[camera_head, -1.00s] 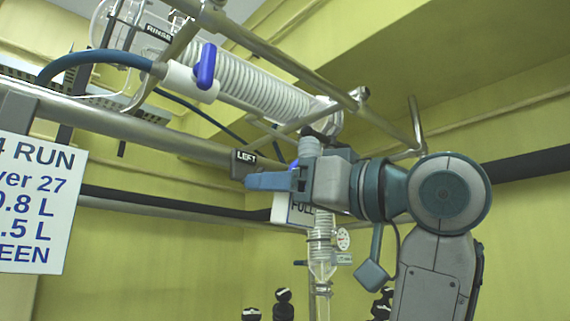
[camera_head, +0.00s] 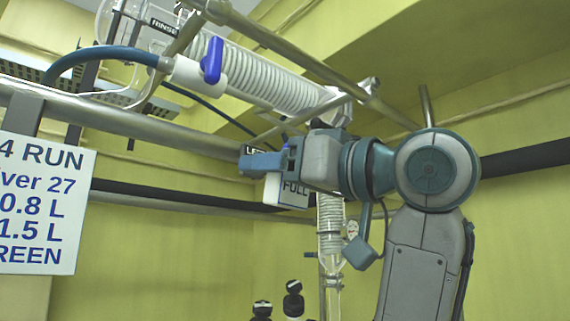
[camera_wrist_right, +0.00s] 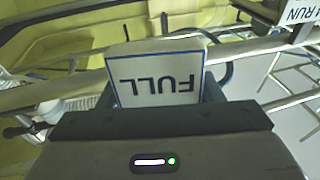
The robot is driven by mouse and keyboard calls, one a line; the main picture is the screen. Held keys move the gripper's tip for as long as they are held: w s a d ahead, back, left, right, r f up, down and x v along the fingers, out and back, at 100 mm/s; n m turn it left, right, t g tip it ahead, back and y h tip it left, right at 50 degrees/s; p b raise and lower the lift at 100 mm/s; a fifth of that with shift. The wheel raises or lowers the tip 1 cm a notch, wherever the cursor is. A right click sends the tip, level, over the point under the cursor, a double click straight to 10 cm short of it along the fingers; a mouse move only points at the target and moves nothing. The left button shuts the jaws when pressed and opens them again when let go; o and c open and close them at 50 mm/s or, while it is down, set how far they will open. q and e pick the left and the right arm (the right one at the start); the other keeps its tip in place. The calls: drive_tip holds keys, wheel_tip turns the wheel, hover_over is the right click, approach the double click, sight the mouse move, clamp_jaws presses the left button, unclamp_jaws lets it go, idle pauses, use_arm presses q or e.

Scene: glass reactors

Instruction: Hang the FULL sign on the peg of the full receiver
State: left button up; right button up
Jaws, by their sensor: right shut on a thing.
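My right gripper (camera_head: 262,165) comes in from the right and is shut on the white FULL sign (camera_head: 290,196), which hangs just below its fingers. In the right wrist view the blue-bordered sign (camera_wrist_right: 158,78) stands out past the gripper, its lettering upside down. The fingers are at the end of a steel rail, over part of a dark LEFT label (camera_head: 250,151). I cannot make out a peg or a receiver. My left gripper is not in view.
A glass condenser coil (camera_head: 265,82) with a blue-handled valve (camera_head: 211,60) slants above the gripper. Steel rails (camera_head: 130,122) cross around it. A white run board (camera_head: 38,205) hangs at left. Glassware (camera_head: 331,240) stands below the gripper. Yellow wall is behind.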

drive_tip(key=shift+w+a+f+p, duration=0.1)
drive_tip(key=shift+w+a+p, duration=0.05)
drive_tip(key=shift+w+a, duration=0.7)
drive_tip(key=shift+w+a+f+p, duration=0.1)
drive_tip(key=shift+w+a+p, duration=0.1)
drive_tip(key=shift+w+a, duration=0.6)
drive_tip(key=shift+w+a+p, duration=0.15)
drive_tip(key=shift+w+a, duration=0.3)
drive_tip(key=shift+w, duration=0.7)
drive_tip(key=shift+w, duration=0.1)
drive_tip(key=shift+f+b, duration=0.5)
drive_tip(key=shift+b, duration=0.1)
drive_tip(key=o, duration=1.1)
drive_tip(key=shift+c, duration=1.2)
